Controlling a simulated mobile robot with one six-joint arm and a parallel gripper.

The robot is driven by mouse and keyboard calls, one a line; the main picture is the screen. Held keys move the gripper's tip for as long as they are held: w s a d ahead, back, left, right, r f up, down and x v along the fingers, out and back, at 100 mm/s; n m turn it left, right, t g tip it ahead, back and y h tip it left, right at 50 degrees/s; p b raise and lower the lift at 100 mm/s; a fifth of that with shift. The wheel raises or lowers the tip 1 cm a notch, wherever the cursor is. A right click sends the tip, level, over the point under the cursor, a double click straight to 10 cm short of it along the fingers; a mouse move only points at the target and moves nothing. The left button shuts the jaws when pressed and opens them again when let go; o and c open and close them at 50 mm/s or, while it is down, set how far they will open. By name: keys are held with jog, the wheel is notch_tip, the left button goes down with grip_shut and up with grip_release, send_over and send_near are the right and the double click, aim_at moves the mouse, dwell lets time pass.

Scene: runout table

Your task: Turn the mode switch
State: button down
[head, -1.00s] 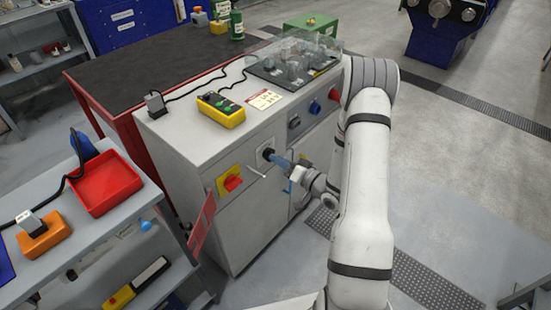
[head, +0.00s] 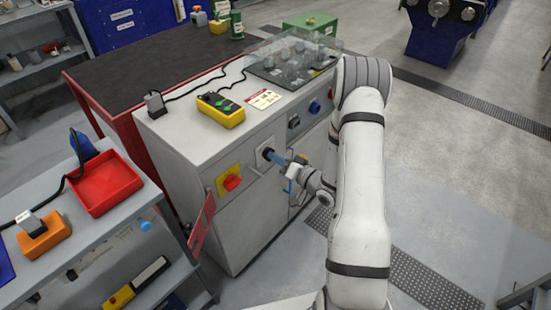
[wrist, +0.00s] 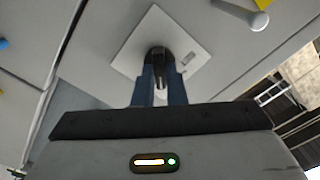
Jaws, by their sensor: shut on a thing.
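The mode switch is a black knob (wrist: 157,54) on a pale square plate (wrist: 136,43) on the front of the grey cabinet. In the head view its plate (head: 263,161) sits right of the red and yellow switch. My gripper (wrist: 161,78) has its blue fingers on either side of the black knob and is shut on it. The fingers hide much of the knob. In the wrist view the plate looks turned like a diamond. In the head view my gripper (head: 273,157) reaches the switch from the right.
A red rotary switch on a yellow plate (head: 222,187) is close on the left. Black and blue knobs (head: 315,107) are to the right. A yellow pendant box (head: 221,110) lies on the cabinet top (head: 190,125). Open floor lies to the right.

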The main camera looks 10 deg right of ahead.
dwell(0.7)
jog(key=shift+f+n+b, duration=0.1)
jog(key=shift+n+b, duration=0.5)
jog(key=shift+b, duration=0.25)
jog(key=n+b, duration=1.6)
jog(key=b, duration=0.6)
jog(key=shift+s+a+n, duration=0.1)
jog(key=shift+a+n, duration=0.05)
jog(key=shift+n, duration=0.15)
